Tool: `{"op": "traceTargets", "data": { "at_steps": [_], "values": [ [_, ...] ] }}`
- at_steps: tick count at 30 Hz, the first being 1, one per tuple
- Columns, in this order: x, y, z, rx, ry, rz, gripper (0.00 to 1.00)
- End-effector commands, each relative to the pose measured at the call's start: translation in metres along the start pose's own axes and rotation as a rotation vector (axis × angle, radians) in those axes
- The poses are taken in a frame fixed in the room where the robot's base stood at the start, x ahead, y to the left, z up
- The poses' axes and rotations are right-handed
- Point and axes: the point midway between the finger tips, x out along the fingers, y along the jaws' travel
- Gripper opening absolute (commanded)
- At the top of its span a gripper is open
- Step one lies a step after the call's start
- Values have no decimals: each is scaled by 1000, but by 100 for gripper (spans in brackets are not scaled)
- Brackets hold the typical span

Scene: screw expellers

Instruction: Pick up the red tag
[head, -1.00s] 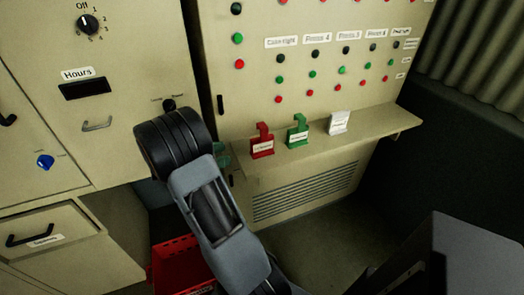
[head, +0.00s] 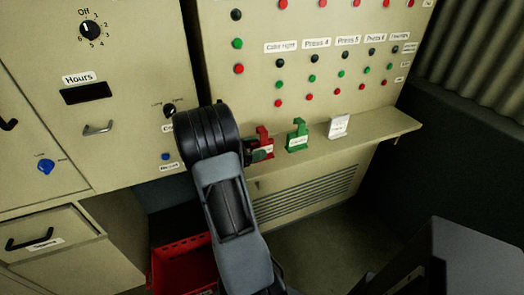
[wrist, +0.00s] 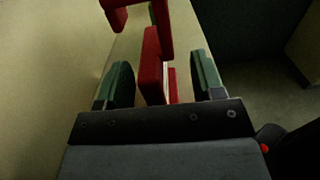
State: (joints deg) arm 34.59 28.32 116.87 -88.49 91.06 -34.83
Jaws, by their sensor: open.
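The red tag (head: 263,134) stands upright on the narrow beige shelf (head: 330,148) under the button panel, its lower part partly covered by my arm and gripper. In the wrist view the red tag (wrist: 152,62) shows between the two green-padded fingers of my gripper (wrist: 160,60), with clear gaps on both sides. Its hooked top reaches the picture's upper edge. My gripper is open and holds nothing. In the head view only a bit of my gripper (head: 259,155) shows, at the tag's left and front; my wrist hides the rest.
A green tag (head: 297,137) and a white tag (head: 338,128) stand to the right on the same shelf. The panel (head: 300,20) with several buttons rises behind. A red crate (head: 180,268) lies below left, and a cabinet (head: 130,130) stands left.

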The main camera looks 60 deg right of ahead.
Motion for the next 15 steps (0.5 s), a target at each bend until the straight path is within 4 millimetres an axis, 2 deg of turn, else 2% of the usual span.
{"op": "traceTargets", "data": {
  "at_steps": [4, 13, 15],
  "values": [
    [14, 0, 0, 0, 0, -1, 62],
    [16, 0, 0, 0, 0, 1, 62],
    [16, 0, 0, 0, 0, 1, 55]
  ]
}}
